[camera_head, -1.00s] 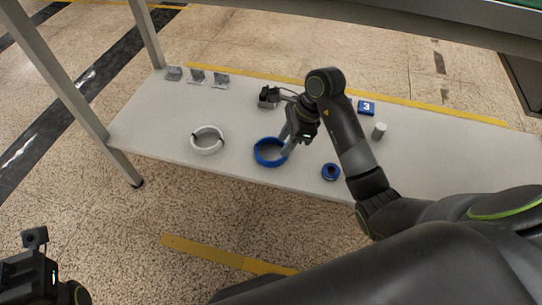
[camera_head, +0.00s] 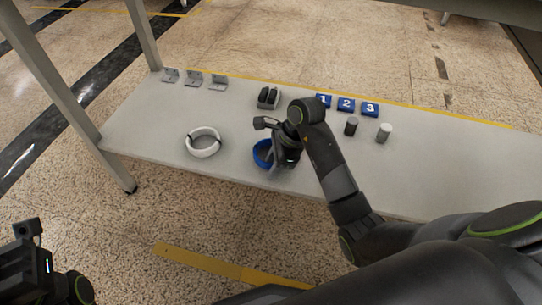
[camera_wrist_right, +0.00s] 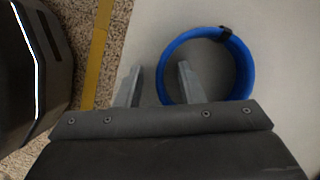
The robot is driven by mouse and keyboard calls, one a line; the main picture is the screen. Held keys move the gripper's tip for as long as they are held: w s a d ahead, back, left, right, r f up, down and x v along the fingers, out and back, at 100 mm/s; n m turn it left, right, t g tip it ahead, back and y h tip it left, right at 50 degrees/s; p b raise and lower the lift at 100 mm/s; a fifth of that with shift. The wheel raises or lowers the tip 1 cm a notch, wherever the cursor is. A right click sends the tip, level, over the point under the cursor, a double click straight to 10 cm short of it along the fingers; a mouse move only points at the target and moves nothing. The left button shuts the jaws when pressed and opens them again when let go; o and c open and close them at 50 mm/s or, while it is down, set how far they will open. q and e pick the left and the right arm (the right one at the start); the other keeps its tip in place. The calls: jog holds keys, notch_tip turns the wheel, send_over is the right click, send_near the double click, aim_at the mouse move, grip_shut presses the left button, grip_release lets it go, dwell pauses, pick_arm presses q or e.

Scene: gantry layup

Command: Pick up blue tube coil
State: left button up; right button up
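The blue tube coil (camera_head: 257,155) lies flat on the table near its front edge; the arm hides its right part in the head view. In the right wrist view the coil (camera_wrist_right: 246,70) shows as a ring with a black band at its top. My right gripper (camera_wrist_right: 160,80) is open, its two fingers well apart. One fingertip appears over the inside of the ring and the other outside it, with the coil's left wall between them. I cannot tell contact or height. My left gripper's housing (camera_head: 30,262) is at the lower left; its fingers are not visible.
A white coil (camera_head: 203,152) lies left of the blue one. Grey brackets (camera_head: 193,79), a dark-topped holder (camera_head: 268,98), blue number tiles (camera_head: 346,105), and dark (camera_head: 351,127) and white (camera_head: 384,133) cylinders stand farther back. The table's (camera_head: 130,125) left front is clear.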

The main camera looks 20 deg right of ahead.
jog(key=shift+r, duration=0.1)
grip_shut()
jog(key=shift+r, duration=0.1)
